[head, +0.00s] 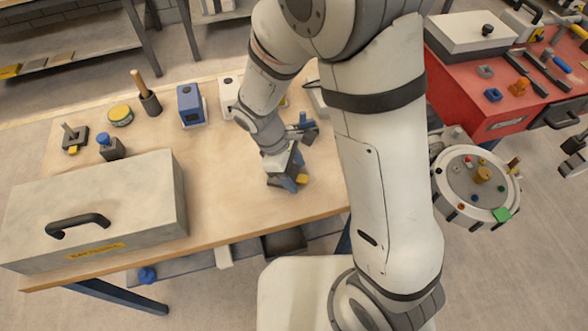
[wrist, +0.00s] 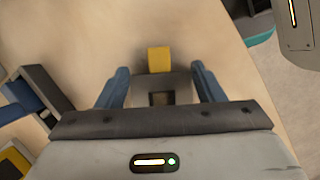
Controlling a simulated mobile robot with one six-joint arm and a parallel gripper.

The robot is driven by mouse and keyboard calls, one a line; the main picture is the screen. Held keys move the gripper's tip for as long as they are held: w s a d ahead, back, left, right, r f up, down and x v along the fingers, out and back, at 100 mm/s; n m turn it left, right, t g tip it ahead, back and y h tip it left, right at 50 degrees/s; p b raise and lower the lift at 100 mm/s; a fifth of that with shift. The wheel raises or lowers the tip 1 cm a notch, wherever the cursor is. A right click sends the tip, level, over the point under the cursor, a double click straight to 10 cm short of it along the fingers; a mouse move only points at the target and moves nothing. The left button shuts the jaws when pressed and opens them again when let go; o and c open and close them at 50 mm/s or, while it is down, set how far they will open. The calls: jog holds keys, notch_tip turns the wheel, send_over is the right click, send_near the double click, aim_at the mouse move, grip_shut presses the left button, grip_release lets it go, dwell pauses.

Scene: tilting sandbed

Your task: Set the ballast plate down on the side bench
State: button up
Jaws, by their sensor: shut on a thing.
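My gripper (head: 286,180) points down low over the wood-topped bench (head: 235,215), which I take as the side bench. In the wrist view its two blue fingers (wrist: 160,92) are shut on a grey piece with a dark square recess and a yellow tab, which I take as the ballast plate (wrist: 177,84). The plate's yellow tab also shows in the head view (head: 302,179), beside the fingertips. Most of the plate is hidden by my gripper. I cannot tell whether it touches the bench top.
A large grey case (head: 120,205) fills the bench's left front. A blue box (head: 191,105) and small tools stand along the back. A dark-and-blue fixture (wrist: 35,95) is close to my gripper. Right are a red cabinet (head: 480,75) and round turntable (head: 465,205). Bench left of my gripper is clear.

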jog(key=shift+f, duration=0.25)
dwell(0.3)
jog(key=o, duration=1.4)
jog(key=shift+c, duration=0.2)
notch_tip(320, 180, up, 8)
jog(key=p, duration=0.6)
